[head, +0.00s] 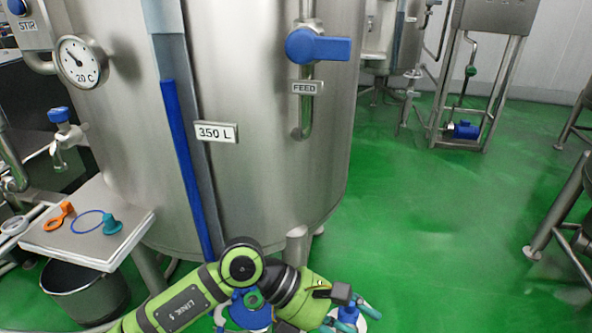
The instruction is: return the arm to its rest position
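My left arm comes in from the bottom left, green and black. It bends at a joint low in the middle of the head view, in front of the steel tank (265,130). My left gripper (352,313) is at the bottom edge, right of that joint, with blue-grey fingers partly cut off by the frame. A blue and white shape shows around the fingers. I cannot tell whether they are open, shut or holding something. My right gripper is not in view.
A small steel shelf (85,240) at left holds an orange piece (60,216), a blue ring (87,222) and a teal piece (111,224). A dark bucket (85,291) stands below. The tank has a blue-handled FEED valve (318,47). Green floor (440,230) at right is clear.

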